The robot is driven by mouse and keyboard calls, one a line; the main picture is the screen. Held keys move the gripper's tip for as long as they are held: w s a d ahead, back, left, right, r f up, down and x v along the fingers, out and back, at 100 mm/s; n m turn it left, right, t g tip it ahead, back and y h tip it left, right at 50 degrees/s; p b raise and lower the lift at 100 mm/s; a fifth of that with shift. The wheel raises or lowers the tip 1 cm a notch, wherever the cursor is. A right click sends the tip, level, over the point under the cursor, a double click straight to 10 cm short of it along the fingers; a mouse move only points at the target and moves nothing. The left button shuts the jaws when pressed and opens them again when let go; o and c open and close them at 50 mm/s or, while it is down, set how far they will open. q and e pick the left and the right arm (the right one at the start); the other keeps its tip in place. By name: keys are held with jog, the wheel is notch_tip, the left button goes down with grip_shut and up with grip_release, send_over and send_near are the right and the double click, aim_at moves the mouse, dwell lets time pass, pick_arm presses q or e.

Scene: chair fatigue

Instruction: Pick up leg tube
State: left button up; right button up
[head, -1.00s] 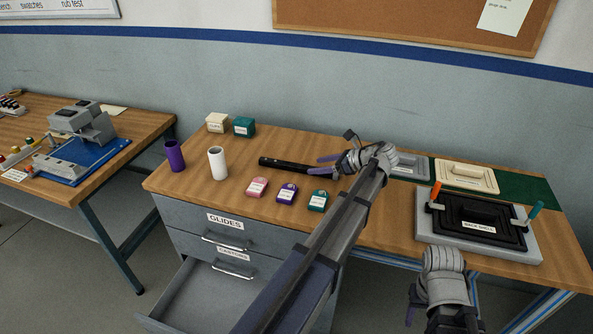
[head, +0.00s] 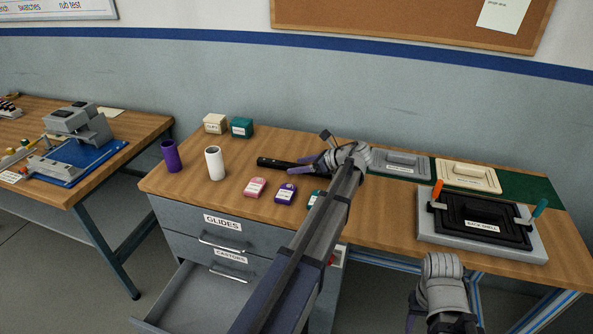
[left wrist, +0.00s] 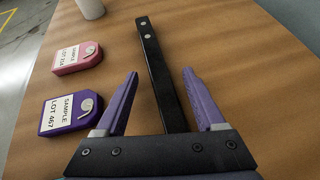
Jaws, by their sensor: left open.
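The leg tube (head: 279,163) is a long black bar lying on the wooden bench top, left of my left gripper in the head view. In the left wrist view the leg tube (left wrist: 164,75) runs lengthwise between the two purple fingers, apart from both, and its near end is hidden by the gripper body. Two light round marks show near its far end. My left gripper (head: 312,163) is open and empty at the bar; its fingertips also show in the left wrist view (left wrist: 160,85). My right gripper (head: 437,318) is low at the right, and its fingers are mostly cut off.
Pink (head: 255,187), purple (head: 286,193) and teal (head: 316,198) sample blocks lie in front of the bar. White (head: 214,163) and purple (head: 169,156) cylinders stand left. The lower drawer (head: 200,296) is open. A black back shell (head: 484,221) sits in a fixture at right.

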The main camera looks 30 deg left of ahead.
pick_arm(q)
grip_shut()
dwell(0.4)
